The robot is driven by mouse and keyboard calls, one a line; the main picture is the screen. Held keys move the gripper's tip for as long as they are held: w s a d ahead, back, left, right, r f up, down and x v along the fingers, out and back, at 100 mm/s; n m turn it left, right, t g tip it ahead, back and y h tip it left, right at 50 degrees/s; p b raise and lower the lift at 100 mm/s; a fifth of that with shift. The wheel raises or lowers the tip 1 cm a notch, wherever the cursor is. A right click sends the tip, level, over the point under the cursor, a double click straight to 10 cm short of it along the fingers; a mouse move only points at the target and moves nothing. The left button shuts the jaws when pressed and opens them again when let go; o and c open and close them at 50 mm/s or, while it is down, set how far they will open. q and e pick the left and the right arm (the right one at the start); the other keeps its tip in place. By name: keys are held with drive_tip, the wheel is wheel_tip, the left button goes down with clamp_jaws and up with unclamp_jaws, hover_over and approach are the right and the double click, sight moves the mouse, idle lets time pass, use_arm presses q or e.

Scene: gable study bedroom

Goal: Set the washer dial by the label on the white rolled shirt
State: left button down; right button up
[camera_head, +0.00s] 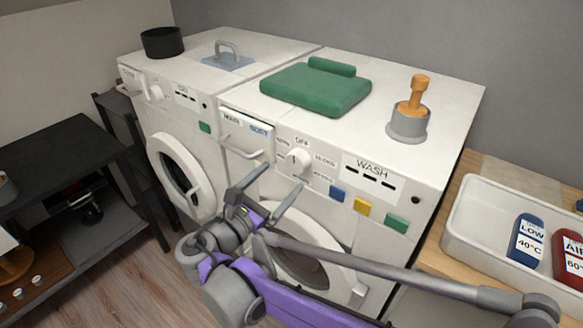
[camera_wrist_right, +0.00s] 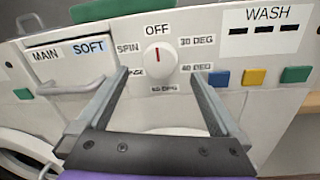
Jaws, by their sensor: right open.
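The washer dial (camera_head: 300,161) is a round white knob on the front panel of the right machine marked WASH. In the right wrist view the dial (camera_wrist_right: 158,67) has its red mark pointing up at OFF, with SPIN, 30 DEG, 40 DEG and 60 DEG around it. My right gripper (camera_head: 281,178) is open and empty, in front of the panel just short of the dial. In the right wrist view its fingers (camera_wrist_right: 160,76) stand apart, one on each side below the dial. No white rolled shirt shows in either view. My left gripper is not in view.
A white tray (camera_head: 455,232) holds a blue LOW 40°C item (camera_head: 526,238) and a red AIR item (camera_head: 570,256). The drawer (camera_head: 246,138) is left of the dial.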

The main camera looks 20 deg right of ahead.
sight(295, 165)
drive_tip(key=x, duration=0.5)
drive_tip(key=shift+w+d, duration=0.25)
drive_tip(key=shift+d, duration=0.05)
drive_tip(key=c, duration=1.4)
drive_tip(key=shift+o, duration=0.2)
drive_tip(key=shift+m, duration=0.3)
drive_tip(key=shift+m+p, duration=0.55)
drive_tip(key=shift+m, duration=0.65)
drive_tip(key=m, duration=0.2)
drive_tip(key=shift+m+p, duration=0.35)
drive_tip(key=shift+m, duration=0.05)
drive_tip(key=m+h+p, duration=0.1)
drive_tip(key=m, duration=0.5)
drive_tip(key=shift+f, duration=0.2)
drive_tip(key=shift+m, duration=0.3)
